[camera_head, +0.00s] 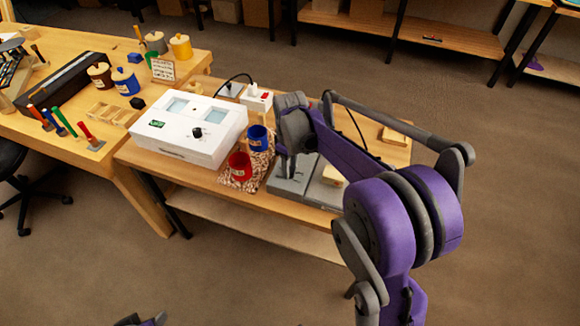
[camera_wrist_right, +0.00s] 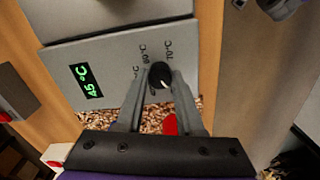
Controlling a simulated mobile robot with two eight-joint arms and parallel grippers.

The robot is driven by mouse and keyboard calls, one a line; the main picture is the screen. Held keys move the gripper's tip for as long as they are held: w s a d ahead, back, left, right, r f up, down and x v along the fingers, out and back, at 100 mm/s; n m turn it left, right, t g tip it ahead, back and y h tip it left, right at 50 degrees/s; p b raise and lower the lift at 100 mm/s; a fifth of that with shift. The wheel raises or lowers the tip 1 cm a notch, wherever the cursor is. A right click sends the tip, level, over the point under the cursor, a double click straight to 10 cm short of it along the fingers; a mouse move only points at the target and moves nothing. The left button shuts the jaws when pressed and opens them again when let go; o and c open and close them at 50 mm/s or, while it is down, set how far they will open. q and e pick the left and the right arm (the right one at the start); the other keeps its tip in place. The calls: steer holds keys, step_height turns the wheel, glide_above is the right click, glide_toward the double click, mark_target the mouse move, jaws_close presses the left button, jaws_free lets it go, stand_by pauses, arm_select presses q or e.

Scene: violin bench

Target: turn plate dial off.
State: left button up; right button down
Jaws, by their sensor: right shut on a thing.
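The grey plate (camera_wrist_right: 115,60) fills the upper middle of the right wrist view, with a green display (camera_wrist_right: 86,80) reading 45 °C. Its round black dial (camera_wrist_right: 160,74) carries a pale mark and has temperature labels around it, 60 °C and 70 °C among them. My right gripper (camera_wrist_right: 161,88) reaches in from below with its fingers on either side of the dial, shut on it. In the head view my right arm comes down over the grey plate (camera_head: 285,186) and hides its dial.
A white box (camera_head: 182,146) with two windows and its own black knob stands left of the plate. A red cup (camera_head: 240,168) and a blue cup (camera_head: 258,138) stand between them on a speckled mat. A power strip (camera_head: 257,100) lies behind.

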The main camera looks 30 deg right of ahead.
steer(key=c, duration=0.5)
jaws_free()
steer(key=shift+c, duration=0.2)
step_height(320, 180, up, 11)
steer(key=shift+p, duration=0.4)
